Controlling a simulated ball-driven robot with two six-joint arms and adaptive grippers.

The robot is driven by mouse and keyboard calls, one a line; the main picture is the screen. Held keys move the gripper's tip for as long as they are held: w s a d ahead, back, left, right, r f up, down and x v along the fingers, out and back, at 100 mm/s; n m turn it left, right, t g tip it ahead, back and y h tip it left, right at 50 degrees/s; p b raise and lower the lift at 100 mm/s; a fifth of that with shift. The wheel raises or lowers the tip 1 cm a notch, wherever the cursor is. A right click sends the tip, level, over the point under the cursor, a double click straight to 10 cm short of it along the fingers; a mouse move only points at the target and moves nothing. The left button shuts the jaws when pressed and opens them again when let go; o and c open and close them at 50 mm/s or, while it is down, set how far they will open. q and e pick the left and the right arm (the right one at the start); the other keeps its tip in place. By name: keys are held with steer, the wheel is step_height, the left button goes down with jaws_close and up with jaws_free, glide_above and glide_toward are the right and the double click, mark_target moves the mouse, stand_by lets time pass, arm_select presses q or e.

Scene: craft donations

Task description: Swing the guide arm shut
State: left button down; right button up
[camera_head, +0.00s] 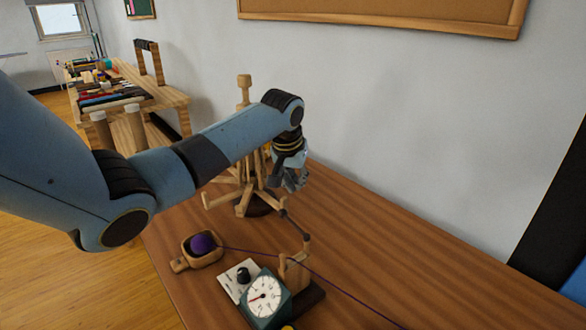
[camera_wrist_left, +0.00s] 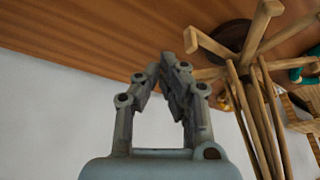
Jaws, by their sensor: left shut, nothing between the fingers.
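My left gripper (camera_head: 290,187) is shut and empty, above the table beside the swift and beyond the rod's far end. I cannot tell whether it touches the rod. The left wrist view shows its closed fingers (camera_wrist_left: 177,65) with the swift's wooden arms (camera_wrist_left: 250,55) to their right. The guide arm is not visible there. My right gripper is out of view.
A dial box (camera_head: 264,298) stands in front of the winder. A wooden bowl (camera_head: 203,248) holds a purple yarn ball (camera_head: 201,243), whose strand runs rightwards past the winder. The table (camera_head: 400,255) is clear on the right. A wall stands behind.

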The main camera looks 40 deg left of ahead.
mark_target(294, 224)
arm_select(q)
steer(key=s+f+p, duration=0.1)
steer(key=s+d+f, duration=0.1)
steer(key=s, duration=0.1)
steer(key=shift+s+d+p, duration=0.15)
steer(key=shift+d+p, duration=0.05)
steer(key=shift+p, duration=0.2)
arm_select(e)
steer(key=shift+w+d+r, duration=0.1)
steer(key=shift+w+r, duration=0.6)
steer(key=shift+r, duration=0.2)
arm_select(q)
steer(key=shift+d, duration=0.1)
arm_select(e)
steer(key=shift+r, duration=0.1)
